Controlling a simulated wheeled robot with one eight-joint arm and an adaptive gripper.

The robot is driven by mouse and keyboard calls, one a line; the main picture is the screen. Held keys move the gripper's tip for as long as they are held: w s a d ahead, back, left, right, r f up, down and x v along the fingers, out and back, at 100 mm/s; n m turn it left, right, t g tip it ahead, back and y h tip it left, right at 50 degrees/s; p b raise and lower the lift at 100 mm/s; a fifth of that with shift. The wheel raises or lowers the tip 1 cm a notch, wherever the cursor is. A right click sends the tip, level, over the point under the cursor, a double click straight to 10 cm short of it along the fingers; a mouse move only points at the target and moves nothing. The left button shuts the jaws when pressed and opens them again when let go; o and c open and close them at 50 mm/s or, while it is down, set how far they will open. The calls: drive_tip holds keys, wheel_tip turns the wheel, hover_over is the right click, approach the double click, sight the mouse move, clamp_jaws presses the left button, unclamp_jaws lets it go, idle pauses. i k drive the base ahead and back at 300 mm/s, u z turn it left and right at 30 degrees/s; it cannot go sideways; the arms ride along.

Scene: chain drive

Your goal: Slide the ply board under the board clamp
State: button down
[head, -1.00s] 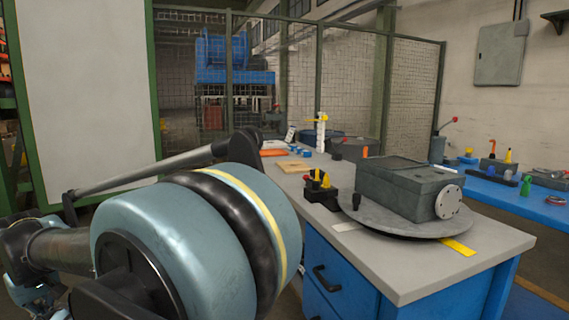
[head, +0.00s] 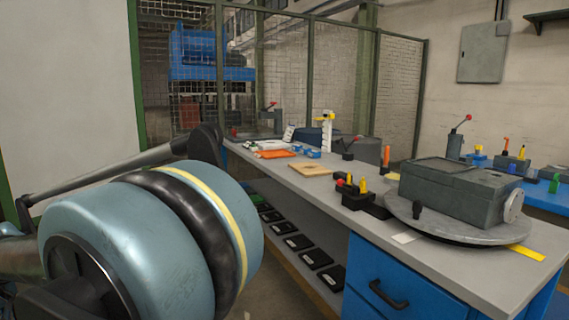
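A flat tan board (head: 310,170), which looks like the ply board, lies on the grey bench top left of the middle. It lies apart from the lever devices near it. One small dark device with a red-tipped lever (head: 349,152) stands behind it to the right. A grey device with a red knob (head: 264,122) stands at the bench's far end. I cannot tell which of these, if either, is the board clamp. My large arm joint fills the lower left. My gripper is not in view.
The grey bench (head: 455,258) carries a round plate (head: 470,230) with a grey gearbox (head: 460,189), and black blocks with coloured knobs (head: 352,194). Orange and blue items (head: 275,154) lie beyond the board. Black trays (head: 299,242) sit on the lower shelf. A mesh fence stands behind.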

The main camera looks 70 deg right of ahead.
sight(311, 169)
drive_tip(key=z, duration=0.05)
drive_tip(key=i, duration=1.5)
drive_tip(key=z, duration=3.65)
drive_tip(key=i, duration=1)
drive_tip(key=u, duration=0.05)
